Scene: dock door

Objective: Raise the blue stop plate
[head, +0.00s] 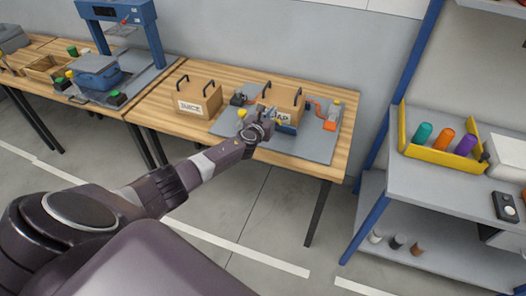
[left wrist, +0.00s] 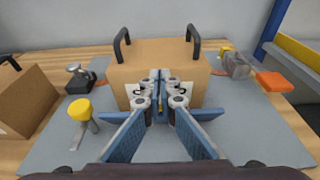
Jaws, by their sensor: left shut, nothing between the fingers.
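The blue stop plate (head: 287,129) shows as a low blue strip along the front of a cardboard box marked SOAP (head: 287,98) in the head view. In the left wrist view my blue fingers cover most of that area, so the plate's height is hard to judge. My left gripper (head: 266,118) is shut and empty in front of the box. In the left wrist view its fingertips (left wrist: 160,76) meet before the middle of the box's front face (left wrist: 185,60). I cannot tell whether they touch the plate or box. My right gripper is not in view.
The grey base plate (head: 312,145) carries a yellow-knobbed post (left wrist: 80,112), a dark clamp (left wrist: 80,76) and an orange-ended clamp (left wrist: 272,81). A JUICE box (head: 198,98) stands left on the wooden table (head: 160,119). A shelf (head: 440,178) stands at right.

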